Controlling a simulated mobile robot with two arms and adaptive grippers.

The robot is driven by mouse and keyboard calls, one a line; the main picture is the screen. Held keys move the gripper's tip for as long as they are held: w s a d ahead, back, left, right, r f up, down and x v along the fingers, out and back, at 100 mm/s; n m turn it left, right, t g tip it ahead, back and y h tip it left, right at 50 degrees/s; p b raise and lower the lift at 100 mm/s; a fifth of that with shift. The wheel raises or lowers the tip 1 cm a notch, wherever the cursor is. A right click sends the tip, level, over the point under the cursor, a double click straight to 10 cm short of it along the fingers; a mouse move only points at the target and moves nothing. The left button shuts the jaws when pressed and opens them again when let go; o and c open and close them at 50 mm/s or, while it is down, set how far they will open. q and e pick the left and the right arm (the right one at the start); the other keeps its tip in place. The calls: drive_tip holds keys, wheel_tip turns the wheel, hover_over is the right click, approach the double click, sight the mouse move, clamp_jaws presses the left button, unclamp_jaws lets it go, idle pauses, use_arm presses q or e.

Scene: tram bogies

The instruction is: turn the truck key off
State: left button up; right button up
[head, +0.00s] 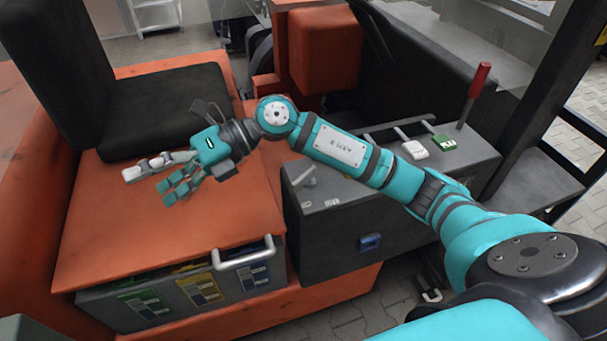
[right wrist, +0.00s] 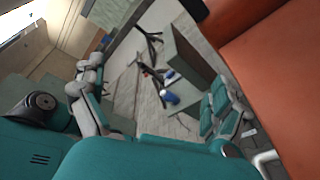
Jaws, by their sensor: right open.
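A small grey key-like handle (head: 308,180) sticks up on the near left corner of the dark console's top, above two small pale labels. I cannot tell its exact turn position. The dark console (head: 340,225) stands right of the orange seat base. My right gripper (head: 147,184) is open and empty, over the orange surface, well left of the handle and apart from it. Its fingers also show in the right wrist view (right wrist: 160,105), spread with nothing between them. The handle cannot be made out in that view. My left gripper is not in view.
A red-handled lever (head: 478,80), a white switch (head: 415,149) and a green switch (head: 443,143) are on the console. A blue part (head: 370,243) is on its front. A black seat (head: 160,110) stands behind my gripper. A white grab handle (head: 243,253) projects near the front edge.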

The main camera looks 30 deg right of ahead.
drive_tip(key=w+d+f+n+h, duration=0.1)
drive_tip(key=w+d+f+h, duration=0.1)
drive_tip(key=d+h, duration=0.25)
drive_tip(key=w+d+f+h, duration=0.1)
drive_tip(key=d+f+h, duration=0.2)
drive_tip(key=d, duration=0.3)
drive_tip(key=m+h, duration=0.2)
drive_tip(key=h, duration=0.6)
approach(304, 175)
drive_tip(key=shift+g, duration=0.4)
drive_tip(key=f+p, duration=0.1)
drive_tip(key=f, duration=0.2)
drive_tip(key=f+p, duration=0.1)
drive_tip(key=f, duration=0.3)
drive_tip(key=f+p, duration=0.1)
drive_tip(key=f, duration=0.2)
drive_tip(key=shift+w+f, duration=0.15)
drive_tip(key=shift+w, duration=0.25)
drive_tip(key=c, duration=1)
